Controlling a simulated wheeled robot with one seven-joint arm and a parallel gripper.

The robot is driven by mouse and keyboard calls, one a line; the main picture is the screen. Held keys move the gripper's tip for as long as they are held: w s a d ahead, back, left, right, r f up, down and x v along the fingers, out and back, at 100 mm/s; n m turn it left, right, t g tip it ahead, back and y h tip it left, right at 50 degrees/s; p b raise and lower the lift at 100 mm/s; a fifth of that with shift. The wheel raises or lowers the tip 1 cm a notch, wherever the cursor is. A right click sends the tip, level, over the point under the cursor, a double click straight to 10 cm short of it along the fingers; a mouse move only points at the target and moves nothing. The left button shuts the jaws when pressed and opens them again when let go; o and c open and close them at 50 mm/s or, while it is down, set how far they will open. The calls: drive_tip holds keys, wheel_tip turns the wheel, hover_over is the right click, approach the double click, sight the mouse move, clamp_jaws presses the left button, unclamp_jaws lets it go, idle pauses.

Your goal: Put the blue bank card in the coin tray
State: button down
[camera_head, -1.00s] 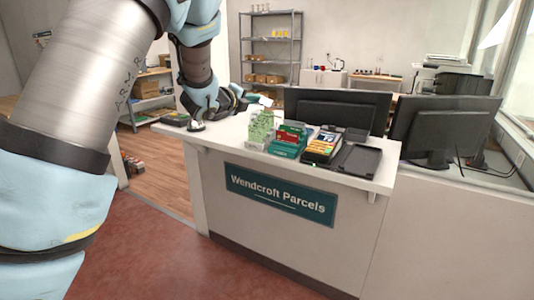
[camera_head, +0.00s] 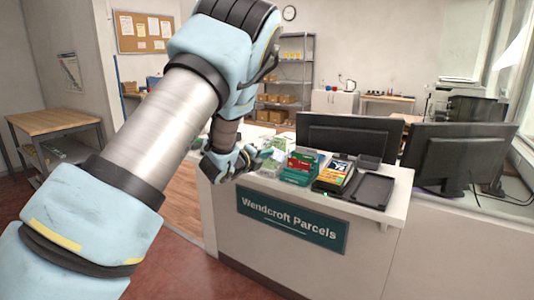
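My gripper (camera_head: 262,160) is over the left part of the counter, just left of the green and red boxes. Its fingers are small and partly hidden by my wrist, so I cannot tell whether they are open or shut, or hold anything. I cannot make out the blue bank card. A flat black tray (camera_head: 374,190) lies at the right end of the counter top; it may be the coin tray, but its inside is too small to tell.
The white counter (camera_head: 395,214) holds green and red boxes (camera_head: 300,168) and a dark box with an orange-and-white top (camera_head: 335,174). Two black monitors (camera_head: 348,137) (camera_head: 458,155) stand behind. A wooden table (camera_head: 55,119) is at far left.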

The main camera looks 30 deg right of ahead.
drive_tip(key=shift+f, duration=0.1)
drive_tip(key=shift+f+b, duration=0.3)
drive_tip(key=shift+b, duration=0.2)
drive_tip(key=shift+f+b, duration=0.25)
drive_tip(key=shift+b, duration=0.1)
drive_tip(key=c, duration=1.1)
unclamp_jaws()
drive_tip(key=shift+r, duration=0.1)
